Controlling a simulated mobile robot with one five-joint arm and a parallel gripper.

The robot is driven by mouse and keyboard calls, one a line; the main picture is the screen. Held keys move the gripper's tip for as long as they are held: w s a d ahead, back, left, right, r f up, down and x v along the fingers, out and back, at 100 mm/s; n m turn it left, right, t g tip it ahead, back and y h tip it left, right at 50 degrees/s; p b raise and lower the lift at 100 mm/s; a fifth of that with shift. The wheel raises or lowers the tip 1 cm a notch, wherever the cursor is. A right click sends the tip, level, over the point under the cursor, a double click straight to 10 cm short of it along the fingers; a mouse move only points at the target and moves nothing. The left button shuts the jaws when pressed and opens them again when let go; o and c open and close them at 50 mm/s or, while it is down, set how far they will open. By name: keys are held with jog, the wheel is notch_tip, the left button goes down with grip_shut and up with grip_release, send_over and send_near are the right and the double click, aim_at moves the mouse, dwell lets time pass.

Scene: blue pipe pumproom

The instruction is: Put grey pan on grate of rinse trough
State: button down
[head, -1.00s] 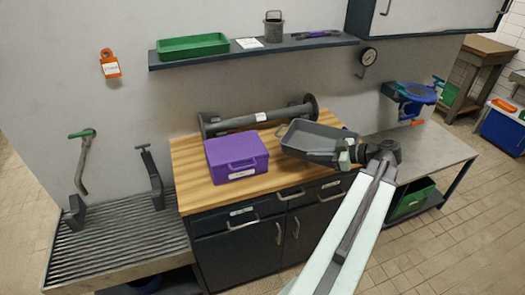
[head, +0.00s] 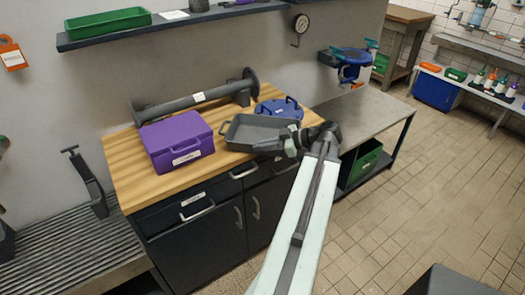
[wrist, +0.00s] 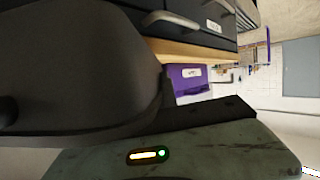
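The grey pan (head: 262,131) is a shallow rectangular tray with a loop handle at its left end. It appears over the right front part of the wooden worktop; I cannot tell its exact height. My gripper (head: 297,143) is at its right end and appears shut on it, though the grip itself is hidden. In the wrist view a large dark grey body, apparently the pan (wrist: 85,70), fills the left side against my gripper. The rinse trough's ribbed grate (head: 75,245) is at the lower left, partly out of the picture.
A purple box (head: 178,143) stands on the wooden worktop (head: 125,175), left of the pan. A blue lidded pot (head: 279,108) is behind the pan. A grey pipe (head: 195,98) lies along the wall. A shelf (head: 160,27) hangs above. An upright lever (head: 88,180) stands at the trough.

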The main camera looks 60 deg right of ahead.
jog(key=shift+r, duration=0.15)
jog(key=shift+f, duration=0.2)
jog(key=c, duration=1.7)
grip_release()
